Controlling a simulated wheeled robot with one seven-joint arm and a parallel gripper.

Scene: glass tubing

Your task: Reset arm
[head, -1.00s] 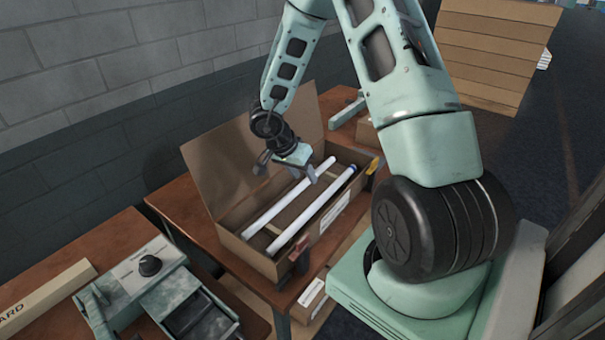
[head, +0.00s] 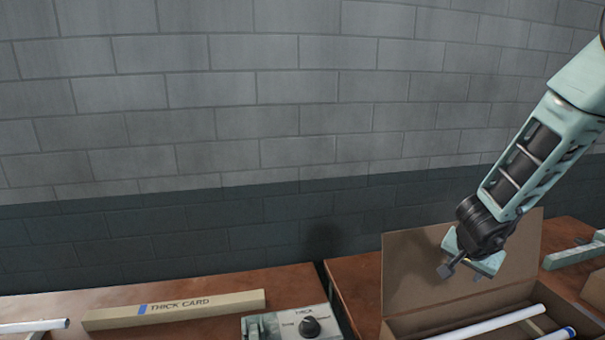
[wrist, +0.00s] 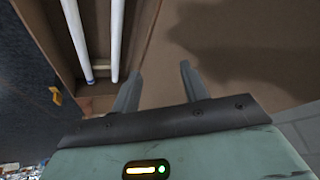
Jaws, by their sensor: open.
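My gripper (wrist: 157,85) shows in the wrist view with its two fingers apart and nothing between them. In the head view my gripper (head: 462,268) hangs at the lower right, in front of the raised lid of an open cardboard box (head: 400,322). Two white glass tubes lie in the box. One tube (head: 487,322) and a second tube with a blue end (head: 558,335) show in the head view. In the wrist view the tubes (wrist: 78,40) (wrist: 116,40) lie left of the fingers, apart from them.
Another tube (head: 33,326) shows at the far left. A block wall (head: 250,120) stands behind the tables. A green fixture (head: 575,254) is right of the box.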

